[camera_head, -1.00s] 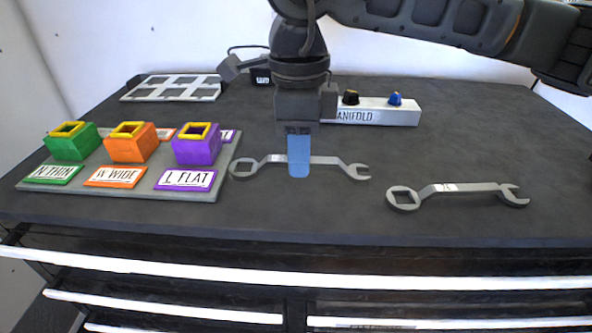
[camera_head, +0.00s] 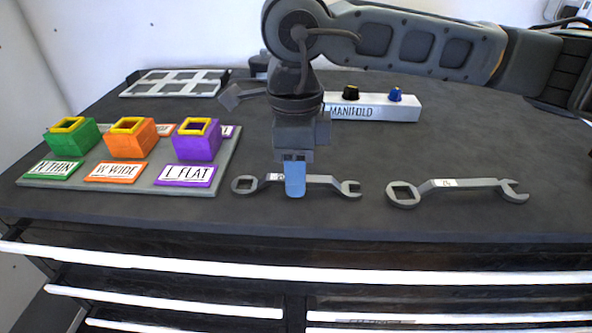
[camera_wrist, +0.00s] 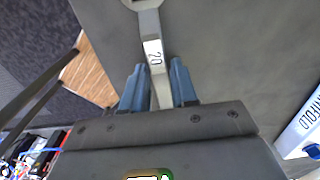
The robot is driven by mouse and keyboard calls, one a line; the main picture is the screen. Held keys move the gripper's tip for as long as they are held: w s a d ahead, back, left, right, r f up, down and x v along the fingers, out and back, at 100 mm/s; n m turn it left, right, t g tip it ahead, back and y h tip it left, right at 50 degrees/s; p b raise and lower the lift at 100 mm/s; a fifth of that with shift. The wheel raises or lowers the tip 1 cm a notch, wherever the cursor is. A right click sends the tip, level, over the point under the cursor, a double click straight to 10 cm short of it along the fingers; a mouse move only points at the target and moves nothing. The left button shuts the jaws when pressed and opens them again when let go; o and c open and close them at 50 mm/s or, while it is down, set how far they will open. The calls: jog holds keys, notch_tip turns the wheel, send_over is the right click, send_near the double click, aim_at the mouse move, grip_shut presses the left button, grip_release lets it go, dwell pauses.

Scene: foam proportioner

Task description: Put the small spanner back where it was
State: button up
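The small spanner (camera_head: 322,180) is grey, with a ring end at left, an open jaw at right and a white label. It lies level across the front middle of the dark worktop; whether it touches the surface is hard to tell. In the wrist view, the blue fingers (camera_wrist: 158,85) stand close on both sides of the handle, and the label on the spanner (camera_wrist: 153,50) reads 20. A larger grey spanner (camera_head: 460,185) lies on the worktop to the right.
A grey board (camera_head: 228,165) with green (camera_head: 70,142), orange (camera_head: 128,145) and purple (camera_head: 196,145) blocks stands at left. A white manifold (camera_head: 375,110) with black and blue knobs is behind my gripper. A white grid tray (camera_head: 172,90) lies at back left. Drawers are below the front edge.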

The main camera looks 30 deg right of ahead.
jog(key=shift+o, duration=1.3)
jog(key=shift+r, duration=0.1)
notch_tip(320, 180, up, 12)
